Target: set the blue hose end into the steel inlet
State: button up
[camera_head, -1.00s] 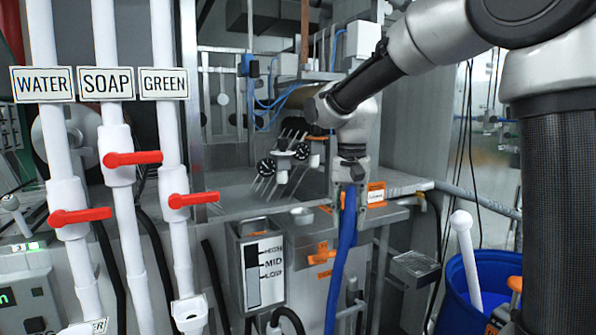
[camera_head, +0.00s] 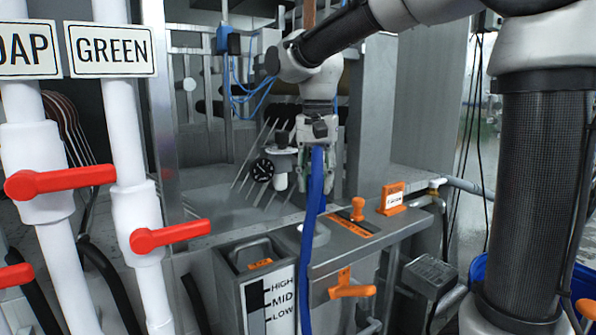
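My gripper (camera_head: 317,180) hangs down in the upper middle of the picture, shut on the upper end of the blue hose (camera_head: 309,262). The hose runs down from the fingers past the front of the steel machine and out at the bottom edge. The steel inlet (camera_head: 322,233) appears to be the round steel rim on the counter, just behind the hose and below my gripper. The hose partly hides it. The hose end is held above the counter, apart from the rim.
An orange knob (camera_head: 357,209) and an orange tag (camera_head: 392,198) stand on the counter right of the hose. An orange valve handle (camera_head: 352,289) sticks out in front. A level gauge (camera_head: 281,300) is at front. White pipes with red handles (camera_head: 170,234) stand left.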

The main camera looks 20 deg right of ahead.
aim_at(314, 206)
jog(key=shift+w+a, duration=0.15)
jog(key=shift+w, duration=0.2)
jog(key=shift+f, duration=3.45)
jog(key=o, duration=1.2)
